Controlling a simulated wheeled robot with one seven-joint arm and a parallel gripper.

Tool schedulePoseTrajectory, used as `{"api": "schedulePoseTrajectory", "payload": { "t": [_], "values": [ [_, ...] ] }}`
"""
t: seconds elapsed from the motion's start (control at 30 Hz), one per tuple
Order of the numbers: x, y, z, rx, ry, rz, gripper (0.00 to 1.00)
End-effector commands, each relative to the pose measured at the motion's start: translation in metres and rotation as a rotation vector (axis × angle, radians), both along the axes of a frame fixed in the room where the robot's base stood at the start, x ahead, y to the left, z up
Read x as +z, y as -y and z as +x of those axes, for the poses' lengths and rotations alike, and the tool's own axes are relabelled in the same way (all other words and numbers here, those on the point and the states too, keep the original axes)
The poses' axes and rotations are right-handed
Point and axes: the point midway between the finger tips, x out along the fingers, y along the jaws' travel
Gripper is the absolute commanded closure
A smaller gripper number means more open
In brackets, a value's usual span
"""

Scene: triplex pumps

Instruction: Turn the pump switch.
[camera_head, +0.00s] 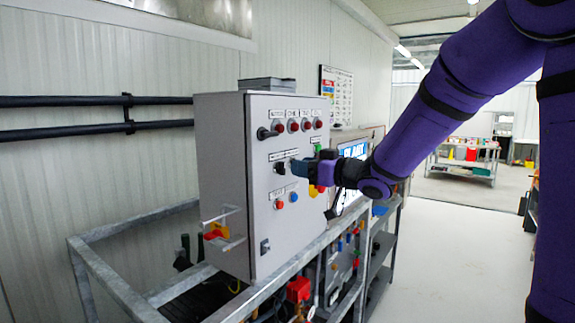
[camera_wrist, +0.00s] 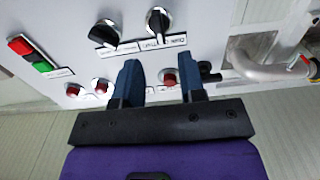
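A grey control box (camera_head: 221,170) carries the switches on its front panel. One black knob (camera_head: 280,168) shows in the head view just left of my gripper (camera_head: 302,168); the other is hidden there. In the wrist view my gripper (camera_wrist: 161,75) has its two blue fingers apart with nothing held between them. The fingertips point toward the two knobs; I cannot tell any contact.
Red lamps (camera_head: 306,125) and another black knob (camera_head: 265,133) line the panel's top. A red-and-green button pair (camera_wrist: 31,55) sits to the side. A metal frame (camera_head: 130,290) surrounds the box's base. The floor (camera_head: 450,250) to the right is clear.

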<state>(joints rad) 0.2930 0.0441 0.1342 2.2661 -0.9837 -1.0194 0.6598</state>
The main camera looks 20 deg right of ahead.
Motion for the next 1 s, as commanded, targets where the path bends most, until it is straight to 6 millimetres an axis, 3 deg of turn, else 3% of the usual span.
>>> {"api": "schedulePoseTrajectory", "payload": {
  "t": [0.3,0.73,0.77,0.9,1.0],
  "values": [
    [0.000,-0.027,0.037,0.000,0.001,-0.001,0.63],
    [0.000,-0.033,0.045,-0.001,0.001,-0.001,0.63],
    [0.000,-0.033,0.045,-0.001,0.001,-0.001,0.65],
    [0.000,-0.033,0.045,-0.001,0.001,-0.001,0.97],
    [0.000,-0.033,0.045,-0.001,0.001,-0.001,1.00]
  ]
}}
